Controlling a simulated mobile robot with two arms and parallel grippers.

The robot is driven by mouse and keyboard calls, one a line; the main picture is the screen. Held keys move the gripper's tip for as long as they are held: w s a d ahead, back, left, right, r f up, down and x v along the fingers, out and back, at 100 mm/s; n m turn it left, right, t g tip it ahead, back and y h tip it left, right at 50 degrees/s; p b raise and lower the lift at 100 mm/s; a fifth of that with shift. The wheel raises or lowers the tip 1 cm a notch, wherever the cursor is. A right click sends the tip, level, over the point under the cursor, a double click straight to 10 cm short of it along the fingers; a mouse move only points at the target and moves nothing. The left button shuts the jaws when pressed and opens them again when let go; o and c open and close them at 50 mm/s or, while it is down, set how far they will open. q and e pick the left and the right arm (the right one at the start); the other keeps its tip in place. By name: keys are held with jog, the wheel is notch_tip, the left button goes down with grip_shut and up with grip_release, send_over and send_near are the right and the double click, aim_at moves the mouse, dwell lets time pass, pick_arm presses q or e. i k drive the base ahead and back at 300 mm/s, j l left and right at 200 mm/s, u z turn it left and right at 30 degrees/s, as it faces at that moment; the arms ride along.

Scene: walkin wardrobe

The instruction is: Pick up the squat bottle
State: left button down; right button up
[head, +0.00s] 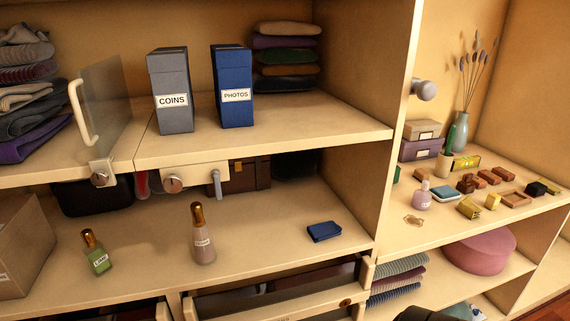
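Several small bottles show in the head view. A low, rounded lavender bottle (421,197) with a pale cap stands upright on the right-hand shelf; it looks the squattest. A green bottle (97,254) with a gold cap and a label stands on the middle shelf at the left. A taller pinkish bottle (203,240) with a long gold cap stands on the same shelf near the centre. Neither gripper can be made out. A dark rounded shape at the bottom edge may be part of my arm. No bottle is held.
A blue wallet-like item (324,231) lies right of the tall bottle. Small boxes and brown blocks (466,184) crowd the right shelf behind and beside the lavender bottle. An upright divider (399,120) separates the shelves. An open drawer (275,291) juts out below.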

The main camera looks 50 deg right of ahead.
aim_at(422, 200)
jog(key=z, duration=2.55)
jog(key=i+l+u, duration=0.2)
jog(key=u, duration=0.2)
jog(key=i+l+u, duration=0.1)
jog(key=l+u, duration=0.35)
jog(key=i+l+u, duration=0.1)
jog(key=l+u, duration=0.3)
jog(key=j, duration=0.05)
